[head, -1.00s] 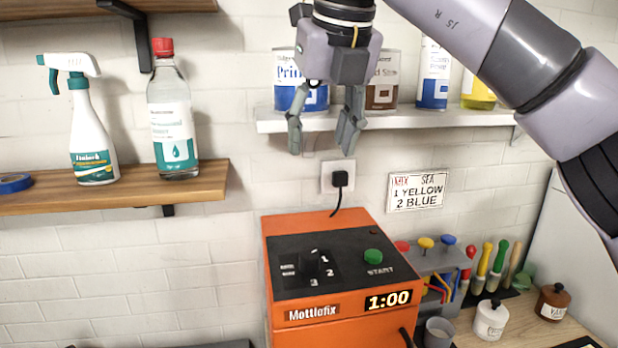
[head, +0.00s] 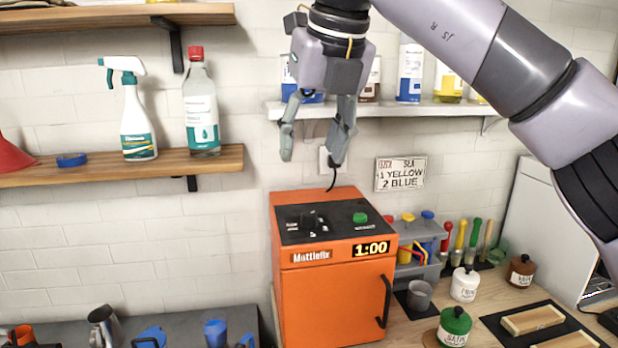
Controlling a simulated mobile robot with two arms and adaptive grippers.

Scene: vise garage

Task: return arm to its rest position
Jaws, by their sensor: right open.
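My right gripper (head: 312,158) hangs in the upper middle of the head view, fingers pointing down, open and empty. Its arm comes in from the upper right. It appears above the orange Mottlefix machine (head: 335,292) and in front of the wall shelf with cans. My left gripper is not in view.
A white shelf (head: 460,110) with cans and bottles is behind the gripper. A wooden shelf (head: 110,168) holds a spray bottle (head: 137,118) and a clear bottle (head: 201,110). Cups and blue items stand lower left.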

